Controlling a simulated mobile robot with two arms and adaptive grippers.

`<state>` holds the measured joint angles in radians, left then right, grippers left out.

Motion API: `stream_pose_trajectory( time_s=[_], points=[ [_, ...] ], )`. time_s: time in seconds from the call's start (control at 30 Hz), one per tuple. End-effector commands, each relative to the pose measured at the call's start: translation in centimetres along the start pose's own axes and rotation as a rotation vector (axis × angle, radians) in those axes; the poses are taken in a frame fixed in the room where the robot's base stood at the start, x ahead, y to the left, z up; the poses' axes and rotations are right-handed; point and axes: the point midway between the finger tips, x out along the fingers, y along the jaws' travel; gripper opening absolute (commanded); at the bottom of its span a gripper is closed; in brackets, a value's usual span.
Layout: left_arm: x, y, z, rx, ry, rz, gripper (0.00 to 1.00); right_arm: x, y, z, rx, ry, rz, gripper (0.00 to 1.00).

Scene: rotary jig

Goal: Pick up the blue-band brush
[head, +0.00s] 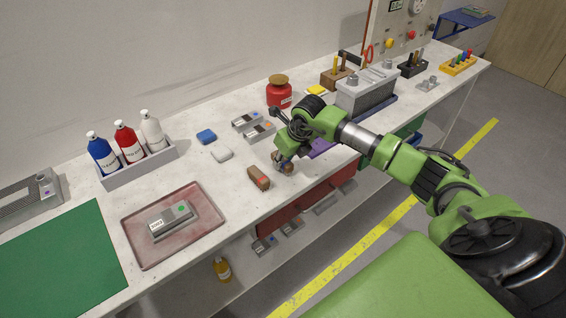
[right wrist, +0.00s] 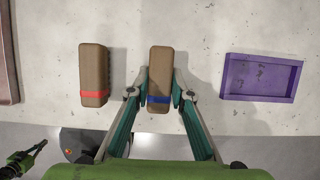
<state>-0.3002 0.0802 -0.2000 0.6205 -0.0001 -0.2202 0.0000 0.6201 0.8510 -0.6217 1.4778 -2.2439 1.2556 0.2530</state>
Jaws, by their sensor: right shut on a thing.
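The blue-band brush (right wrist: 159,68) is a brown block with a blue band near its lower end in the right wrist view. My right gripper (right wrist: 159,96) is shut on it, with a finger on each side at the band. In the head view, my right gripper (head: 281,160) reaches down at the bench's front edge and partly hides the brush (head: 286,168). I cannot tell whether the brush touches the bench. A small green and dark part at the lower left of the right wrist view looks like my left gripper (right wrist: 36,149); its fingers are too small to read.
A red-band brush (right wrist: 93,75) lies just left of the held brush. An empty purple tray (right wrist: 262,78) lies to its right. A pink tray (head: 135,222) holding a grey part is farther left.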

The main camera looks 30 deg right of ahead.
Motion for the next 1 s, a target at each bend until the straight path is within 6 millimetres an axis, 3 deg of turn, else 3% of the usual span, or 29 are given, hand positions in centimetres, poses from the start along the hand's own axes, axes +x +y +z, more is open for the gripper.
stream_pose_trajectory(
  time_s=[0.17,0.37,0.5,0.8,1.0],
  points=[
    [0.7,0.0,0.1,0.000,0.000,0.000,0.00,-2.4,0.0,1.0,-0.003,-0.005,-0.002,0.00],
    [2.0,0.1,0.1,0.000,0.000,0.000,0.00,-6.2,1.3,-0.2,-0.006,-0.006,-0.003,0.00],
    [3.1,0.1,0.2,0.000,0.000,0.000,0.00,-9.6,2.6,-1.4,-0.006,-0.004,-0.003,0.00],
    [4.9,0.1,0.4,0.000,0.000,0.000,0.00,-13.8,5.4,-5.0,-0.005,-0.003,-0.002,0.00],
    [5.4,0.1,0.5,0.000,0.000,0.000,0.00,-15.4,6.4,-6.3,-0.002,-0.002,-0.001,0.00]
  ],
)
